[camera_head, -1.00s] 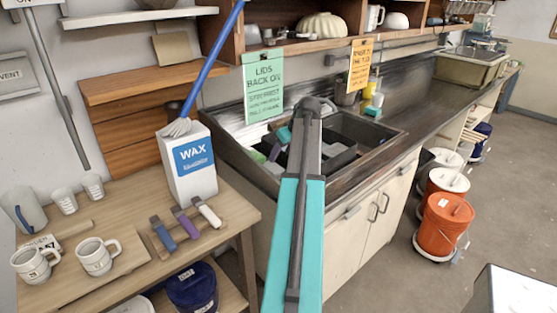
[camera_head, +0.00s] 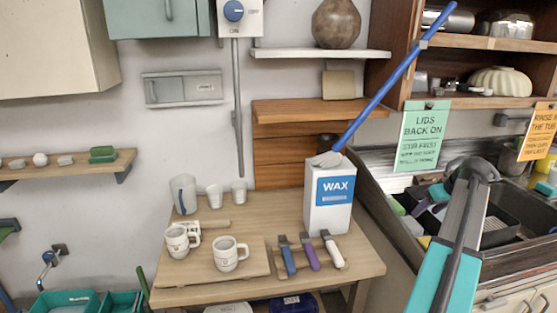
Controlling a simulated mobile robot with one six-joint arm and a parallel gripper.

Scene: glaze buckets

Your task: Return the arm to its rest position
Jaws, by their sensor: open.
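My arm, with a teal and grey link (camera_head: 445,255), rises from the bottom right toward the sink. Its dark upper joint (camera_head: 472,168) stands in front of the sink, below the green sign. My gripper cannot be made out; the end of the arm beyond that joint is not clearly seen. A small teal piece (camera_head: 438,192) shows left of the joint, and I cannot tell whether it is part of the arm or lies in the sink. No load on the arm is visible.
A wooden table (camera_head: 370,262) holds a wax box (camera_head: 328,200), mugs (camera_head: 230,253), cups and several handled tools (camera_head: 312,252). A blue pole (camera_head: 385,85) leans over the box. The sink (camera_head: 380,200) is at right, shelves (camera_head: 490,42) above it. Teal bins (camera_head: 65,303) stand lower left.

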